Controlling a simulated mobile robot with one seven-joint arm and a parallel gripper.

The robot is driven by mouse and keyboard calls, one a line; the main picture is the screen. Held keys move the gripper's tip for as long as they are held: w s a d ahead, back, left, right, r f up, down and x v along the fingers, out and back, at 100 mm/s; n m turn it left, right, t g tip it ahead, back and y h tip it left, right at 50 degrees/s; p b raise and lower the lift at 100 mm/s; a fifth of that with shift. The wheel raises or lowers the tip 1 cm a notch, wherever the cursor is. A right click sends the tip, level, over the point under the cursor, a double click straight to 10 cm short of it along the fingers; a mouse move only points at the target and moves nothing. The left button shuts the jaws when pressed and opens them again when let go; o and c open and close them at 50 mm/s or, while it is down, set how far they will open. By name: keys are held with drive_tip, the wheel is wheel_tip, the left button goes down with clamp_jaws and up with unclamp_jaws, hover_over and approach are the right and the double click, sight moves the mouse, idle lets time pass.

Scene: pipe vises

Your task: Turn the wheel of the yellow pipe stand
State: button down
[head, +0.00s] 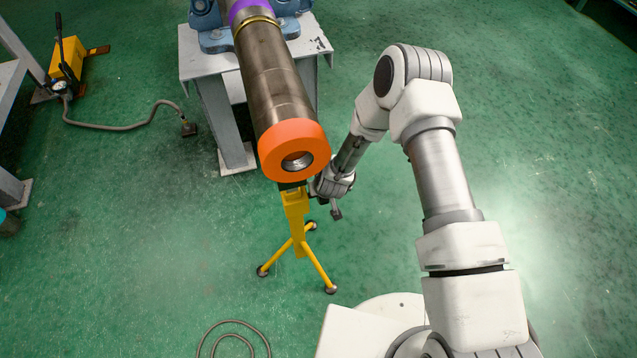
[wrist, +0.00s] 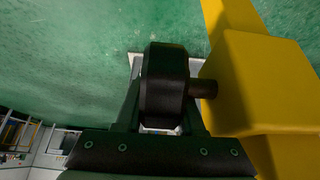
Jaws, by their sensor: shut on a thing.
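The yellow pipe stand (head: 296,212) stands on three legs under the orange-ended pipe (head: 293,140). Its black wheel (wrist: 166,85) sits on a short dark shaft (wrist: 205,88) that enters the side of the yellow block (wrist: 250,80), also part of the stand. My gripper (head: 313,190) is at the right side of the stand, just below the pipe end. In the wrist view my gripper (wrist: 163,115) is shut on the wheel, with a dark finger on each side. In the head view the wheel is mostly hidden by the pipe and gripper.
The pipe rests on a grey vise table (head: 200,65) with blue vises (head: 215,38). A yellow pump (head: 68,60) with a hose (head: 120,127) is at upper left. Another hose (head: 232,325) lies on the floor in front. Green floor around the stand is mostly clear.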

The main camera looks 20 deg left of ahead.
drive_tip(key=shift+f, duration=0.1)
idle(0.6)
drive_tip(key=c, duration=0.5)
unclamp_jaws()
drive_tip(key=shift+g, duration=0.3)
drive_tip(key=p+v, duration=0.3)
drive_tip(key=v, duration=0.9)
drive_tip(key=shift+s+a, duration=0.1)
drive_tip(key=shift+a, duration=0.05)
